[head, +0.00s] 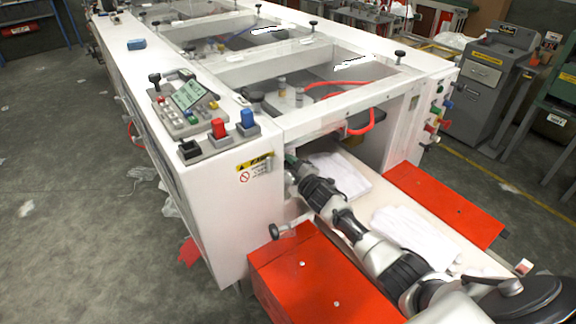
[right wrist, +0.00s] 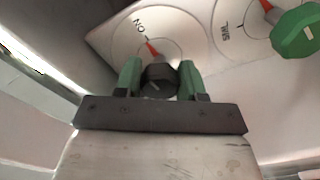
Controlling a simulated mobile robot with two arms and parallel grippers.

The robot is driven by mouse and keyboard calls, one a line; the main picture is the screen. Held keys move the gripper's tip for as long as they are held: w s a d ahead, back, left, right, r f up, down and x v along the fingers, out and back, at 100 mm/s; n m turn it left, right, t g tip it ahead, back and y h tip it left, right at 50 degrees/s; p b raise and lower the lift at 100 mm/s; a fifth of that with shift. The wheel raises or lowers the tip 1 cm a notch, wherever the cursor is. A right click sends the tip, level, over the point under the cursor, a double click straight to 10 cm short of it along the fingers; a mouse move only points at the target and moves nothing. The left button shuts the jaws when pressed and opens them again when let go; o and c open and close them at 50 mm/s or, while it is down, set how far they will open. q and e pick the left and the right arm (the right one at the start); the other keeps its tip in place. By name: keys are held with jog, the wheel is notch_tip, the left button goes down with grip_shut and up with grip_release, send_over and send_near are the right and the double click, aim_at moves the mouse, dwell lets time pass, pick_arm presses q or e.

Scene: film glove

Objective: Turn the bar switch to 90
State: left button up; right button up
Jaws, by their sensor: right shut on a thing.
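In the right wrist view, a dark round knob (right wrist: 158,84) sits between the two green fingers of my right gripper (right wrist: 159,72), which is shut on it. A red pointer (right wrist: 152,48) sticks out beyond the knob over a white round dial marked "ON" (right wrist: 140,25). I take this to be the bar switch; the fingers hide part of it. In the head view, my right arm reaches from the bottom right to the white machine's front (head: 230,200), with the right gripper (head: 290,161) at its inner face. The switch is hidden there. My left gripper is not in view.
A second dial with a green knob (right wrist: 297,33) lies close on the right in the wrist view. A control panel (head: 187,105) sits on the machine's top.

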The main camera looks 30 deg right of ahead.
jog(key=shift+m, duration=0.7)
jog(key=o, duration=0.9)
jog(key=s, duration=0.3)
jog(key=s+d, duration=0.1)
jog(key=s, duration=0.6)
jog(key=shift+s+d+b, duration=0.3)
jog(key=shift+s+b, duration=0.05)
jog(key=shift+s, duration=0.05)
